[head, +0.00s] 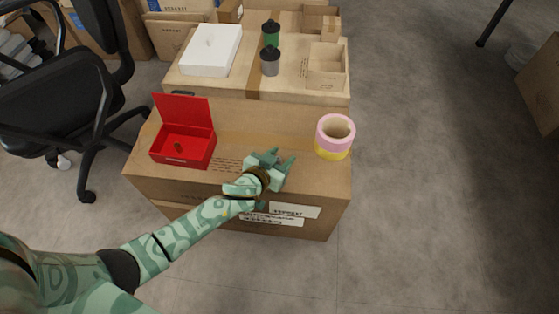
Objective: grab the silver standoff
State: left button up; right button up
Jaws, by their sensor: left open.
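My left arm reaches in from the lower left over the near carton (245,118). My left gripper (279,158) is open just above the carton's top, near its front edge, with its fingers pointing away from me. I cannot make out a silver standoff; the gripper covers part of the carton top and may hide it. My right gripper is not in view.
An open red box (186,155) with a small brownish thing inside stands left of the gripper. Pink and yellow tape rolls (334,136) are stacked at right. The far carton holds a white box (211,50), a green cup (271,33) and a grey cup (270,61).

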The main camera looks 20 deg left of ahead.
pick_arm(q)
jog(key=shift+w, duration=0.2)
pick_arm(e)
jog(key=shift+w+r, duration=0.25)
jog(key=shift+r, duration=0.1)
pick_arm(q)
jog(key=shift+c, duration=0.3)
grip_shut()
